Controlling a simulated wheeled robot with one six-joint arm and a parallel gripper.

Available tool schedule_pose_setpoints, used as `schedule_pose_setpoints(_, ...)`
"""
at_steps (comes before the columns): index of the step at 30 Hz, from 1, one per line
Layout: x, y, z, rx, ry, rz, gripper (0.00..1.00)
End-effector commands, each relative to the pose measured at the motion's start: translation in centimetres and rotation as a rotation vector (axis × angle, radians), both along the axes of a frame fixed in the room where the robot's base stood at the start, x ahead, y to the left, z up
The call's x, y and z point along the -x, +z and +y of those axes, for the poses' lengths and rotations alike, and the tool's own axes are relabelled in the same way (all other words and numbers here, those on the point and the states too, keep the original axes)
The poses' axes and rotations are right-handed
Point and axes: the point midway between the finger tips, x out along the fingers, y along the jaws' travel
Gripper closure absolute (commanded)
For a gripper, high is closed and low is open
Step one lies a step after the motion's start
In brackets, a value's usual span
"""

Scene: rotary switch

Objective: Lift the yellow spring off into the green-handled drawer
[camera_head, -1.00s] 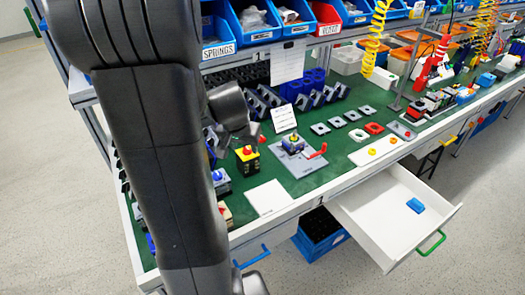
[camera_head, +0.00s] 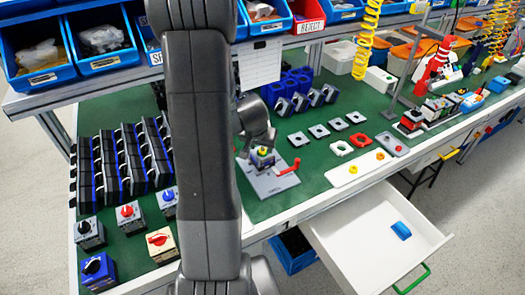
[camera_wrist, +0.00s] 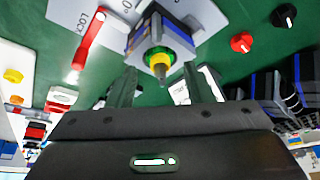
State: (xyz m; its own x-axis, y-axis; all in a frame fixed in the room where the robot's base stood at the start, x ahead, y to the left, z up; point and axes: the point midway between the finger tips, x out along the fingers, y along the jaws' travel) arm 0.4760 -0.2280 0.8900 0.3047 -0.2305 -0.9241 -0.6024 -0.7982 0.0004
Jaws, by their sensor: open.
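The yellow spring (camera_wrist: 158,60) stands in a green ring on top of a grey and blue switch body (camera_wrist: 165,35). The switch sits on a grey fixture plate (camera_head: 272,182) with a red lever; the spring's top also shows there in the head view (camera_head: 262,150). My gripper (camera_wrist: 160,82) is open and empty; its fingers lie either side of the spring in the wrist view. Whether they touch it I cannot tell. In the head view my gripper (camera_head: 257,130) is just above the switch. The drawer (camera_head: 345,235) with the green handle (camera_head: 412,278) is pulled open.
A blue block (camera_head: 401,230) lies in the drawer. Finished-looking switches, such as one with a red knob (camera_head: 128,215), stand at left. Grey square plates (camera_head: 318,131) lie right of the fixture. Blue bins (camera_head: 100,40) line the shelf behind. A blue crate (camera_head: 292,248) is below the table.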

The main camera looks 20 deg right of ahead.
Motion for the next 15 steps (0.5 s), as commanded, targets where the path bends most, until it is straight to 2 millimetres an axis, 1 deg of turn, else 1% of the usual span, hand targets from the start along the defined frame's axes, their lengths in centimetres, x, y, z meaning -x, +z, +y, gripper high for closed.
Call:
schedule_pose_setpoints(1,-0.15,-0.71,-0.13,0.000,0.001,0.001,0.53)
schedule_pose_setpoints(3,-0.30,-1.09,-0.22,-0.001,0.000,0.001,0.53)
schedule_pose_setpoints(11,-0.40,-1.18,-0.26,0.000,0.000,-0.001,0.53)
schedule_pose_setpoints(13,-0.40,-1.18,-0.26,0.000,0.000,-0.001,0.63)
schedule_pose_setpoints(15,-0.40,-1.18,-0.26,0.000,0.000,-0.001,0.77)
